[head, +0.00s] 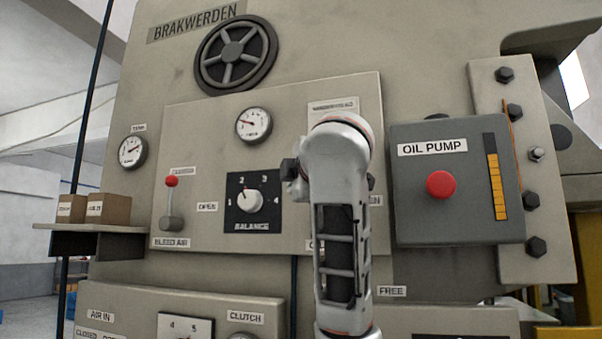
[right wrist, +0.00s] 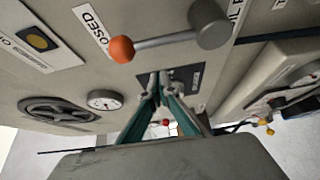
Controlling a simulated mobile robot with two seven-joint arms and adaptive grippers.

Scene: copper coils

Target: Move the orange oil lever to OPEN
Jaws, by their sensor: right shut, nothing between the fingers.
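The oil lever has an orange ball knob (head: 0,0) hidden in the head view behind my right arm.THINGS: In the right wrist view the oil lever (right wrist: 165,41) is a grey rod with an orange ball knob (right wrist: 122,49) and a round grey pivot. The knob lies beside a partly cut-off label ending in "OSED" (right wrist: 93,29). My right gripper (right wrist: 160,77) is shut and empty; its fingertips appear just below the rod in the picture, and I cannot tell whether they touch it. In the head view my right arm (head: 342,220) covers the lever. My left gripper is not in view.
The oil pump box (head: 458,220) with a red button stands right of my arm. The balance dial (head: 248,200), a red-knobbed bleed air lever (head: 171,183) and a gauge (head: 253,124) are to its left. A shelf with boxes (head: 108,208) is at the far left.

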